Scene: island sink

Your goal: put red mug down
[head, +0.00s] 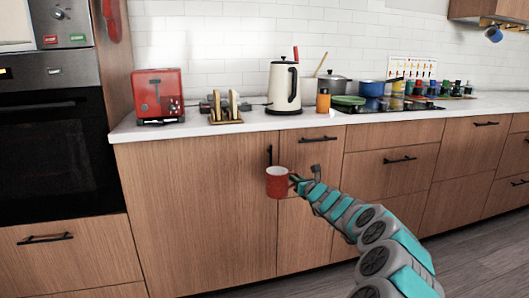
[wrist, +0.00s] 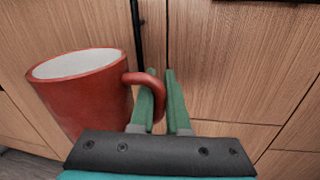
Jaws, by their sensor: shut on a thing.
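The red mug (head: 279,183) hangs in the air in front of the wooden cabinet doors, below the counter edge. My gripper (head: 297,178) is shut on its handle, at the mug's right side. In the wrist view the mug (wrist: 82,92) is at the left, close to upright, with its white inside showing and looking empty. The green fingers of my gripper (wrist: 163,100) are on the handle, with part of the handle passing in front of them. The mug's base is hidden in the wrist view.
The white counter (head: 225,128) carries a red toaster (head: 158,95), a toast rack (head: 228,108), a cream kettle (head: 284,87), an orange bottle (head: 323,101) and pots on a cooktop (head: 400,105). Free counter shows along the front edge. An oven (head: 55,140) stands left.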

